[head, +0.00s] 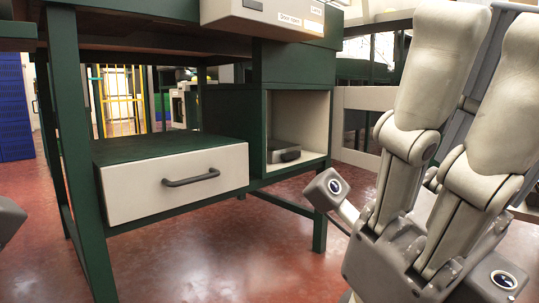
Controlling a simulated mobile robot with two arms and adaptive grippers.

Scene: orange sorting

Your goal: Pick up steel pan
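I cannot make out a steel pan with certainty. A low, dark grey object (284,154) lies on the floor of an open cubby under the desk; it is too small to tell what it is. My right gripper (487,28) is large and close at the right, its pale fingers straight, pointing up and apart, with nothing seen between them. It is well in front of and to the right of the cubby. Only a grey rounded piece of my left arm or gripper (8,221) shows at the left edge; its fingers are out of frame.
The dark green desk has a white-fronted drawer (178,184) with a dark handle (191,178), which looks shut. The cubby (312,128) is right of it. A labelled pale box (265,17) hangs over the desktop's front edge. Red floor (230,262) lies open in front.

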